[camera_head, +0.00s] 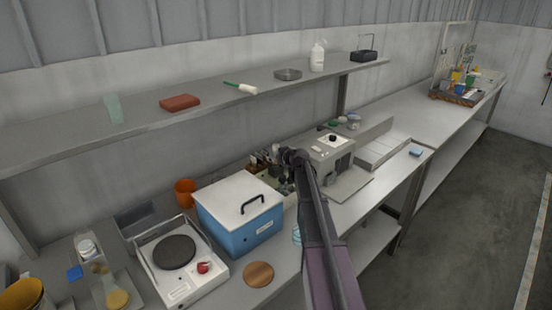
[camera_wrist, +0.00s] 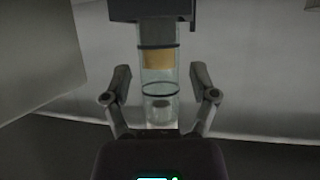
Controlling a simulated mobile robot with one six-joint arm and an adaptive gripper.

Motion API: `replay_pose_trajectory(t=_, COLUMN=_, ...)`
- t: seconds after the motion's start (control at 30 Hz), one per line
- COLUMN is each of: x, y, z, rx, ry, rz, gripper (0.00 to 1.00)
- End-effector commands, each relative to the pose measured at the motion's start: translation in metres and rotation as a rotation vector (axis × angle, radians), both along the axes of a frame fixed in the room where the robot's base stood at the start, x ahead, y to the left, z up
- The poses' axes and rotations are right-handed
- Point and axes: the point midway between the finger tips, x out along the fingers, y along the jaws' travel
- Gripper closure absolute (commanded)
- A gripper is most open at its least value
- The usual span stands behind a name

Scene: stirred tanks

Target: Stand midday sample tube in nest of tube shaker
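In the wrist view, my gripper (camera_wrist: 160,77) is open, with one finger on each side of a clear upright tube (camera_wrist: 160,103). Gaps show between the fingers and the tube. The tube has two dark rings and a tan band, and its upper end meets a dark block (camera_wrist: 152,10). No label is readable, so I cannot tell whether it is the midday sample tube. In the head view, my arm reaches over the bench and hides the gripper's fingertips. I cannot identify the tube shaker or its nest with certainty.
A blue box with a white lid (camera_head: 240,208) stands left of my arm, beside a hot plate (camera_head: 178,258). A beige machine (camera_head: 332,150) stands to the right. Small items crowd the bench behind my arm. A shelf (camera_head: 215,98) runs above. The right bench has clear room.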

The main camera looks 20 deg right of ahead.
Motion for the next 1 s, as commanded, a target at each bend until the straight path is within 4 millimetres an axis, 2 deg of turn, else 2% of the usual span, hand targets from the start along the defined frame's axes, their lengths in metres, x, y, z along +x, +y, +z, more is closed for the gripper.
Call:
replay_pose_trajectory(t=0.47, x=-0.002, y=0.0, z=0.005, rx=0.0, ry=0.0, rz=0.0, gripper=0.24)
replay_pose_trajectory(t=0.67, x=-0.023, y=-0.002, z=0.016, rx=0.0, ry=0.0, rz=-0.001, gripper=0.24)
replay_pose_trajectory(t=1.0, x=-0.074, y=-0.009, z=0.041, rx=0.0, ry=0.0, rz=-0.001, gripper=0.24)
